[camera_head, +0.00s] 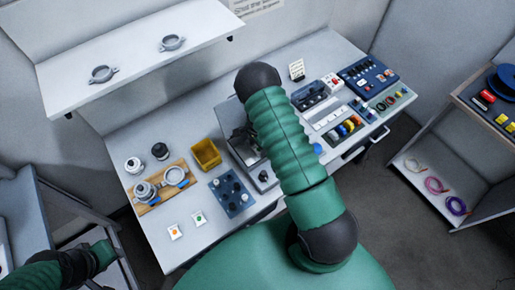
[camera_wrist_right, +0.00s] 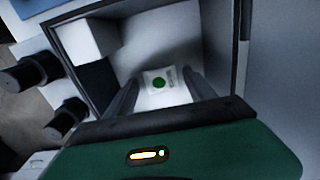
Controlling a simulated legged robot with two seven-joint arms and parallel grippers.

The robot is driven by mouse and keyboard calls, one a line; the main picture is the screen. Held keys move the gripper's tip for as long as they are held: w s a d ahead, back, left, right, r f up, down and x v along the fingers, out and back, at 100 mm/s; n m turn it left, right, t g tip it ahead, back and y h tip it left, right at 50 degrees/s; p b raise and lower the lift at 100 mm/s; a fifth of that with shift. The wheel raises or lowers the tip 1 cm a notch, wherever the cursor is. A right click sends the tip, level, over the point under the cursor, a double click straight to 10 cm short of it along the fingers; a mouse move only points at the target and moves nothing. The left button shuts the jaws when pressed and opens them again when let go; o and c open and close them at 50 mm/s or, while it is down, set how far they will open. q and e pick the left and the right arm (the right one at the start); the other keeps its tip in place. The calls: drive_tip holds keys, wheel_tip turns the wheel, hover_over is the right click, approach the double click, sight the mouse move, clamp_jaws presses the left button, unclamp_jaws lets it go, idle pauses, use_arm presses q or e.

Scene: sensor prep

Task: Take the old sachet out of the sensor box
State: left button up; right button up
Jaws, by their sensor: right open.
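The sensor box (camera_head: 232,118) is a grey open box in the middle of the bench, partly hidden behind my right arm in the head view. The right wrist view looks into the box (camera_wrist_right: 190,35). A small white sachet (camera_wrist_right: 170,74) with a green dot is inside it. My right gripper (camera_wrist_right: 162,82) is open, with one finger on each side of the sachet; I cannot tell whether they touch it. The head view hides the right fingertips. My left gripper (camera_head: 104,254) is at the lower left, away from the bench; its fingers are unclear.
A yellow bin (camera_head: 206,153), a wooden board (camera_head: 178,188) with round parts and a blue tray (camera_head: 226,199) stand left of the box. Panels and connectors (camera_head: 368,78) occupy the right.

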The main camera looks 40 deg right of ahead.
drive_tip(key=shift+w+d+f, duration=0.1)
drive_tip(key=shift+d+f, duration=0.05)
drive_tip(key=shift+d, duration=0.15)
drive_tip(key=c, duration=0.5)
clamp_jaws()
use_arm(q)
drive_tip(key=shift+w+d, duration=0.1)
drive_tip(key=shift+d, duration=0.05)
use_arm(e)
drive_tip(key=shift+a, duration=0.2)
